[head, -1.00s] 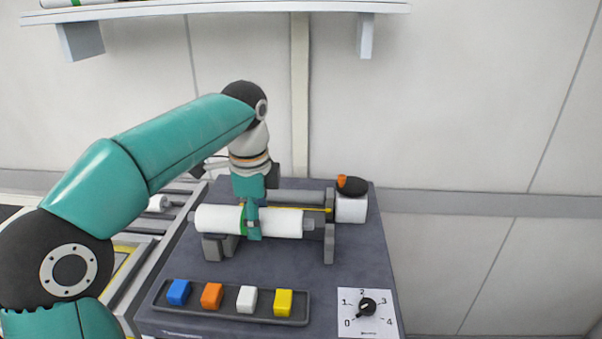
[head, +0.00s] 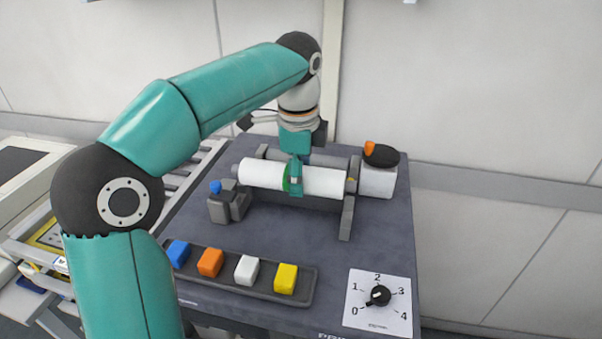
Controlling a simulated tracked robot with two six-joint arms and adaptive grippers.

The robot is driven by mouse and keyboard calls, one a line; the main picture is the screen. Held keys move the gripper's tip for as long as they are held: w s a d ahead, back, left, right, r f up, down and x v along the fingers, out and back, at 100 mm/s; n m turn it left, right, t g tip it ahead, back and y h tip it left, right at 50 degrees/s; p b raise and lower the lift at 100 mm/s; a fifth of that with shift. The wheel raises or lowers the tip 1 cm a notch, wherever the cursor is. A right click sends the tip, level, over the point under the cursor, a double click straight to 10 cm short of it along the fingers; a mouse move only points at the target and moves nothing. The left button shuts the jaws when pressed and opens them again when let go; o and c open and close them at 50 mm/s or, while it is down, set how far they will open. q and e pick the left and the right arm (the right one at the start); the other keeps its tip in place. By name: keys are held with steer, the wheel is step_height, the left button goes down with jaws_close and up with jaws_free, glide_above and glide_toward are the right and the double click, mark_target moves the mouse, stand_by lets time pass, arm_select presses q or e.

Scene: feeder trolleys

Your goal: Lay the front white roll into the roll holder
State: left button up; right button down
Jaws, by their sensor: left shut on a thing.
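The white roll (head: 325,182) has a green band at its middle and grey ends. My left gripper (head: 295,184) comes down from above and is shut on it at the green band. The roll lies level, left to right, over the rear part of the grey roll holder (head: 346,219). The holder's left block (head: 230,203), with a blue knob, stands in front of the roll's left end. The roll's right end is close to the right upright. Whether the roll touches the holder, I cannot tell. My right gripper is not in view.
A dark tray (head: 308,291) with blue, orange, white and yellow blocks lies at the table's front. A dial (head: 379,296) on a white plate is at the front right. A white container (head: 378,181) with a black lid stands at the back right. The middle right of the table (head: 385,235) is clear.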

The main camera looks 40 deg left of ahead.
mark_target(300, 221)
arm_select(q)
step_height(300, 221, down, 3)
steer(key=shift+s+b, duration=0.1)
steer(key=shift+b, duration=1.15)
steer(key=shift+f+b, duration=0.85)
steer(key=shift+f, duration=0.65)
steer(key=o, duration=1.4)
steer(key=shift+c, duration=0.2)
steer(key=r, duration=1.1)
steer(key=shift+s+d, duration=0.25)
steer(key=shift+s, duration=0.1)
steer(key=shift+s+r, duration=0.1)
steer(key=shift+r, duration=0.35)
